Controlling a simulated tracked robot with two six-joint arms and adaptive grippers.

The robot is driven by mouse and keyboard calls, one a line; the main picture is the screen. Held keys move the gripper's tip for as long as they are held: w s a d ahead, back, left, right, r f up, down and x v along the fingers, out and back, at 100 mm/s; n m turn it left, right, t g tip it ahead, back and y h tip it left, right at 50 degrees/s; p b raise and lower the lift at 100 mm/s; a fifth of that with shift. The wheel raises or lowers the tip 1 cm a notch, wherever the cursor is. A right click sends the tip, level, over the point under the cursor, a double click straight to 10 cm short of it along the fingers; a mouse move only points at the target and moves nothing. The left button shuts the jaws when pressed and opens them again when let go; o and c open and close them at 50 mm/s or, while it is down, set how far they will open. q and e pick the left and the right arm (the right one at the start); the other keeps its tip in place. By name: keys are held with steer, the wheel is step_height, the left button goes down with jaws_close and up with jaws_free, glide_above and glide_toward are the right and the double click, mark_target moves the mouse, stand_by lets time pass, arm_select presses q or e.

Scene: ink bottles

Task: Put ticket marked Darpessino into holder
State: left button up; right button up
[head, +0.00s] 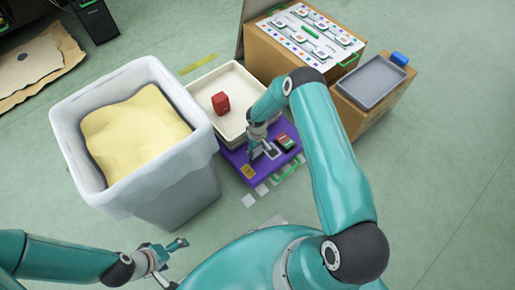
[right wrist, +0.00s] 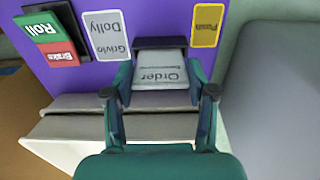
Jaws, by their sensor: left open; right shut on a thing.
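My right gripper (head: 260,151) is over the purple board (head: 234,158). In the right wrist view its fingers (right wrist: 163,88) are shut on a pale grey piece marked "Order" (right wrist: 160,70) with a dark edge; I cannot tell whether this is the holder or a ticket. I can read no ticket marked Darpessino. Small white cards (head: 248,200) lie on the floor by the board, too small to read. My left gripper (head: 178,244) is open and empty, low in the head view.
A yellow "Push" card (right wrist: 207,26) and a green and red "Roll"/"Brake" block (right wrist: 50,38) are on the board. A cream tray (head: 203,84) with a red block (head: 220,103) stands behind it. A large grey bin (head: 178,185) stands left, cardboard boxes (head: 262,55) right.

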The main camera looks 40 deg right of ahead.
steer(key=shift+f+b, duration=0.7)
steer(key=shift+b, duration=0.1)
stand_by(0.5)
steer(key=o, duration=0.9)
steer(key=shift+r, duration=0.1)
step_height(320, 180, up, 12)
steer(key=shift+f, duration=0.1)
stand_by(0.5)
